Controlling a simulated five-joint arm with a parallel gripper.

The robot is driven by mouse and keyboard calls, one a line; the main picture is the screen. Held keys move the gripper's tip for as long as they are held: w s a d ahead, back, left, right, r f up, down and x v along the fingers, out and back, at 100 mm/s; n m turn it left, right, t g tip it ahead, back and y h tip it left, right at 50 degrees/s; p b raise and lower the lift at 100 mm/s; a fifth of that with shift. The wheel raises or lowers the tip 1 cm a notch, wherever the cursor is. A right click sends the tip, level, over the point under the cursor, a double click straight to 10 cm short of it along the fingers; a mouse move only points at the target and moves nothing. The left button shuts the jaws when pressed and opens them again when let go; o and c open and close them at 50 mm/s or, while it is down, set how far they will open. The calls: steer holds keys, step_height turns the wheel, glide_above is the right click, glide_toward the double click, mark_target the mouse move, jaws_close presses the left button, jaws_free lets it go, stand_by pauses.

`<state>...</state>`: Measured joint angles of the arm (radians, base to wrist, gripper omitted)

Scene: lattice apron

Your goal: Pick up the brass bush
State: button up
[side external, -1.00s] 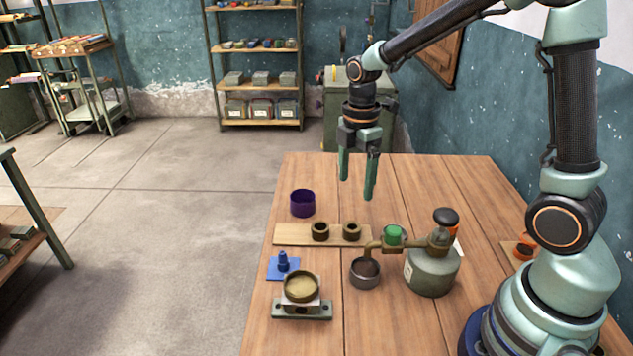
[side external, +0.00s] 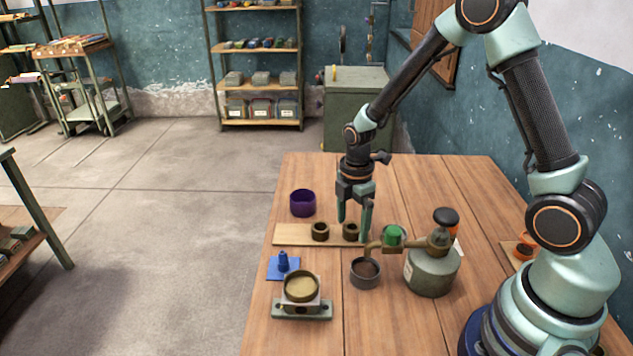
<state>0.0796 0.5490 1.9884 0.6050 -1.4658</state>
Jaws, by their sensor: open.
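Two short brass-brown bushes with open bores stand on a pale wooden board (side external: 290,236) on the table. The left bush (side external: 320,232) is clear of my gripper. The right bush (side external: 351,231) shows between the fingers of my gripper (side external: 354,229). The gripper points straight down and is open. Its fingertips are at about the height of the right bush in the picture, one on each side. I cannot tell whether either finger touches it. The right finger hides a little of the space beside the bush.
A dark cup (side external: 365,273) is in front. A purple ring (side external: 303,203) lies behind the board. A blue part (side external: 283,262) and brass-topped fixture (side external: 301,290) stand at front left.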

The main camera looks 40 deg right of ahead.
steer(key=shift+f, duration=0.15)
jaws_close()
